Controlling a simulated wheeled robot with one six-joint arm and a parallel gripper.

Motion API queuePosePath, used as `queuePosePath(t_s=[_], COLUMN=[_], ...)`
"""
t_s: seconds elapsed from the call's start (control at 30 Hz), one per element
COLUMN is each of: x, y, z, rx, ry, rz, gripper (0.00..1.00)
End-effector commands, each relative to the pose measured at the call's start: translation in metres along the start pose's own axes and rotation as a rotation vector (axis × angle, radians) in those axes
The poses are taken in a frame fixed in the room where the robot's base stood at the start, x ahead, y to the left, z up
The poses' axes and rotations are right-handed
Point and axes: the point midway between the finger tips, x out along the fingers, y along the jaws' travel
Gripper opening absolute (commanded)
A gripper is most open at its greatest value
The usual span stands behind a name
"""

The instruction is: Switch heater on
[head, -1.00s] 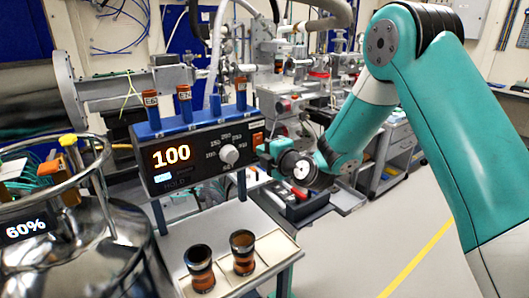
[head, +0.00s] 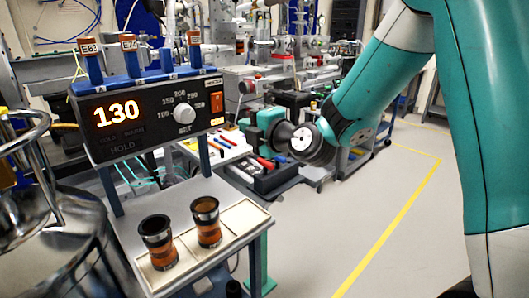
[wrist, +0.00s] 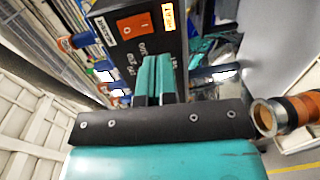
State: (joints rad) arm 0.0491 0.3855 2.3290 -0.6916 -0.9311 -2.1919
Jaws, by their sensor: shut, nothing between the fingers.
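The black heater control box (head: 150,140) stands on the left in the head view, with a lit orange display (head: 117,111) reading 130. A white round dial (head: 184,114) is marked SET. An orange rocker switch (head: 216,101) sits at the box's right end under a small label; in the wrist view the switch (wrist: 135,25) shows its O and I marks. My gripper (head: 245,121) is right of the switch, apart from it. In the wrist view its shut, empty green fingers (wrist: 155,72) point at the dial side of the panel, below the switch.
Orange-capped blue vials stand in a blue rack (head: 150,76) on the box. Two amber jars (head: 157,250) (head: 206,225) stand on a white tray (head: 245,222) below. A shiny metal vessel (head: 40,240) is at left. Floor at right is open.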

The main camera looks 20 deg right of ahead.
Motion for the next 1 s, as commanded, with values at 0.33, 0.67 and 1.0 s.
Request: queuePosePath(t_s=[0.33, 0.67, 1.0], x=[-0.043, -0.046, -0.048], y=[-0.01, -0.009, -0.008], z=[0.0, 0.001, -0.014], rx=[-0.001, 0.0, 0.07], ry=[0.001, -0.001, 0.05], rz=[0.001, 0.001, -0.04], gripper=[0.0, 0.0, 0.0])
